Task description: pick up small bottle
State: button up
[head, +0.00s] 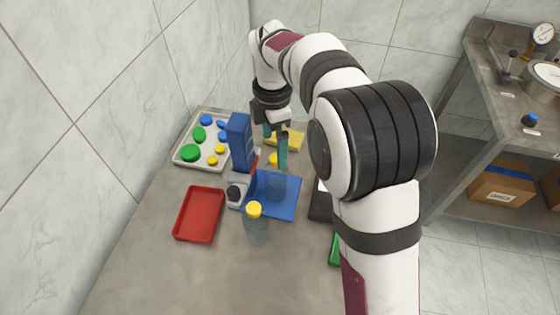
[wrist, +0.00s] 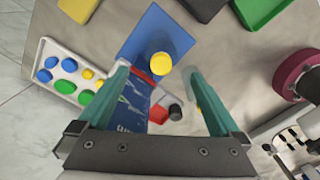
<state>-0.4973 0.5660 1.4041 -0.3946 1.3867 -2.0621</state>
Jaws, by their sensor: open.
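A clear bottle with a yellow cap stands upright on the blue mat (head: 286,205); its body (head: 277,186) shows below my gripper in the head view. In the wrist view its yellow cap (wrist: 160,64) appears between my fingertips. My gripper (head: 275,152) points down with its two teal fingers apart and empty, above this bottle. A second clear bottle (head: 256,231) with a yellow cap stands in front of the mat on the bare table. In the wrist view a pale clear shape beside the right finger may be this bottle, mostly hidden.
A blue upright feeder (head: 240,143) with a grey base and black knob stands left of the mat. A white tray (head: 181,155) holds several green, blue and yellow caps. A red tray (head: 199,214) lies front left. A yellow tray (head: 292,140) lies behind.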

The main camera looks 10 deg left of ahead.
aim_at(276, 169)
notch_tip(276, 169, down, 10)
jog(key=shift+d+r, duration=0.1)
jog(key=shift+r, duration=0.05)
grip_shut()
dwell(0.5)
jog(key=shift+r, duration=0.2)
